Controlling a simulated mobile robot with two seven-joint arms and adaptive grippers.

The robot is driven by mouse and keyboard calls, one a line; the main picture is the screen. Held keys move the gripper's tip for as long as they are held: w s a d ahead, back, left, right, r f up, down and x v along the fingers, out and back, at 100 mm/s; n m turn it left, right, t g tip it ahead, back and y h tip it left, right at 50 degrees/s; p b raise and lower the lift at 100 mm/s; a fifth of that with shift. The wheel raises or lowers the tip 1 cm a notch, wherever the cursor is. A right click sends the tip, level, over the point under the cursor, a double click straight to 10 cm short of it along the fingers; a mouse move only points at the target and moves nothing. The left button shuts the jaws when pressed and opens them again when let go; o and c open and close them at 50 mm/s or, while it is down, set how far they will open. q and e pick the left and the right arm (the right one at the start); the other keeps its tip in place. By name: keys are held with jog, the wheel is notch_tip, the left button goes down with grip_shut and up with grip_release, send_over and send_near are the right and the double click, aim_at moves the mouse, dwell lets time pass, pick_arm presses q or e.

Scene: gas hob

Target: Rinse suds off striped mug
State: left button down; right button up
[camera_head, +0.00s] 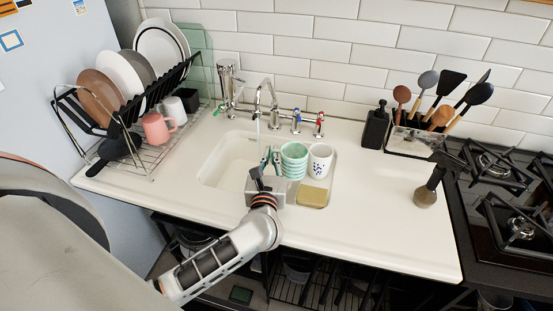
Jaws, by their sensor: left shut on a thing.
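The mint-and-white striped mug (294,160) stands upright at the right side of the sink basin (226,160). My left gripper (257,174) is at the front of the sink, just left of and in front of this mug. It is shut, apparently on the striped mug, though its own body hides the contact. The tap (264,92) has a thin stream of water falling into the basin, left of the mug. Suds cannot be made out at this size. My right gripper is not in view.
A blue-spotted white mug (320,160) is close to the striped mug's right, with a yellow sponge (312,197) in front. A dish rack (140,160) is at left.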

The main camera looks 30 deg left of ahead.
pick_arm(q)
jog(key=w+a+f+b, duration=0.1)
jog(key=w+a, duration=0.3)
jog(key=a, duration=0.4)
jog(key=shift+f+b, duration=0.35)
jog(key=shift+b, duration=0.1)
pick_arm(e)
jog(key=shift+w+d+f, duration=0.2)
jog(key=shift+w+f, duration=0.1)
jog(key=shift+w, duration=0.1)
pick_arm(q)
jog(key=shift+d, duration=0.1)
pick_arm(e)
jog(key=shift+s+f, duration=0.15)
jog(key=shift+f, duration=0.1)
pick_arm(q)
jog(key=shift+w, duration=0.1)
jog(key=shift+w+d, duration=0.25)
jog(key=shift+w, duration=0.2)
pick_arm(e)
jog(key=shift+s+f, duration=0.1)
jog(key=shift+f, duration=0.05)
pick_arm(q)
jog(key=shift+d, duration=0.1)
